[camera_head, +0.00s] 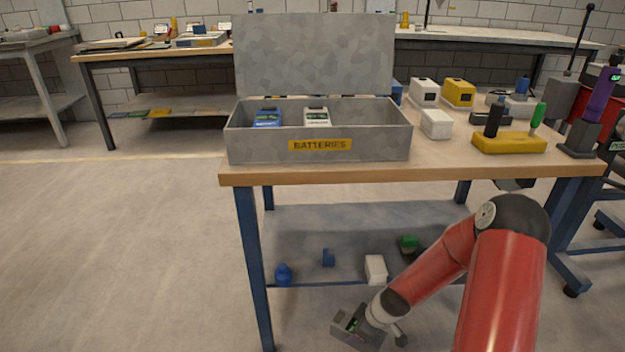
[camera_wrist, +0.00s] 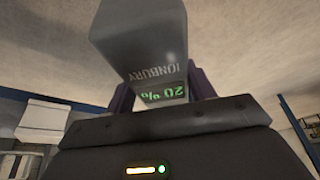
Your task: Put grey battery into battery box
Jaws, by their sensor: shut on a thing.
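The grey battery (camera_wrist: 140,45) fills the top of the wrist view, with "IONBURY" lettering and a green "20%" display. My gripper (camera_wrist: 162,92) is shut on it, a dark finger on each side. In the head view my gripper (camera_head: 356,326) hangs low, below the table top and near the lower shelf, and the battery (camera_head: 342,320) shows small at its end. The battery box (camera_head: 250,147) is a grey metal box labelled "BATTERIES" at the table's front left. Its lid (camera_head: 313,55) stands open. A blue battery (camera_head: 267,118) and a white battery (camera_head: 316,117) are inside.
The wooden table top (camera_head: 470,162) overhangs between the gripper and the box. A white block (camera_head: 436,124) and a yellow holder (camera_head: 509,142) stand right of the box. The lower shelf (camera_head: 340,225) holds several small items. The floor (camera_head: 120,250) left of the table is clear.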

